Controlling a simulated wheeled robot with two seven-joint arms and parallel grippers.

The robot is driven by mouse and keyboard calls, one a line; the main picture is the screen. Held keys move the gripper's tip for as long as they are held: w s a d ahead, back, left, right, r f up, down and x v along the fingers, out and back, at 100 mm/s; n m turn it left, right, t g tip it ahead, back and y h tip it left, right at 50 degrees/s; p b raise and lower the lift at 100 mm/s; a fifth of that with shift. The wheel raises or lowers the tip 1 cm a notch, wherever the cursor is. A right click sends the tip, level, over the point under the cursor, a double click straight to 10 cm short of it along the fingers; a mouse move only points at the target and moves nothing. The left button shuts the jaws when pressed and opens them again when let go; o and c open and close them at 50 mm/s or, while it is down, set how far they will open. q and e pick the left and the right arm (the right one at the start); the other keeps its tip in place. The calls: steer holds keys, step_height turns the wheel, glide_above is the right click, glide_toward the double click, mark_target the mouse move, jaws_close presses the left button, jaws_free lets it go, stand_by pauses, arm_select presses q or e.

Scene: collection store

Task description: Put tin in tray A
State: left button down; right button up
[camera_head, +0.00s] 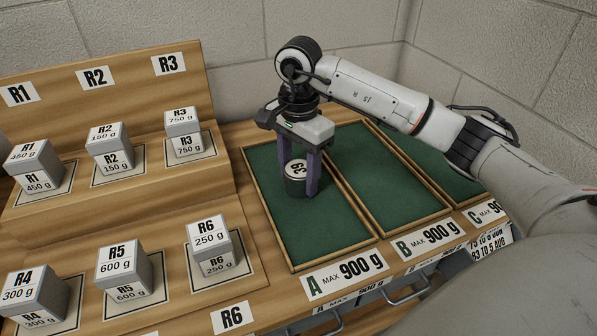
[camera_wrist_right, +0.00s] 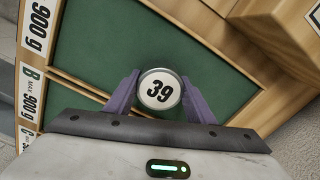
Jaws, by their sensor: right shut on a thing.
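The tin (camera_head: 294,170) is a short dark cylinder with a white top marked 39. It is upright inside the outline of tray A (camera_head: 315,240), a green-lined tray with a wooden rim, in its far half. My right gripper (camera_head: 300,186) points down, with its purple fingers shut on the tin's sides. The tin is low, at or just above the green floor; I cannot tell if it touches. In the right wrist view the tin (camera_wrist_right: 160,89) sits between the fingers. My left gripper is not in view.
Tray B (camera_head: 392,195) and tray C (camera_head: 440,165) lie to the right, each with a green floor. My right arm passes over them. A stepped wooden rack on the left carries several grey weight blocks, with block R6 (camera_head: 208,240) nearest tray A. Tray A's near half is clear.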

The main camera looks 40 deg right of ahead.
mark_target(299, 168)
steer(key=shift+f, duration=0.2)
steer(key=o, duration=1.1)
steer(key=shift+r, duration=0.1)
step_height(299, 168, up, 12)
steer(key=shift+r+p, duration=0.15)
steer(key=shift+p, duration=0.2)
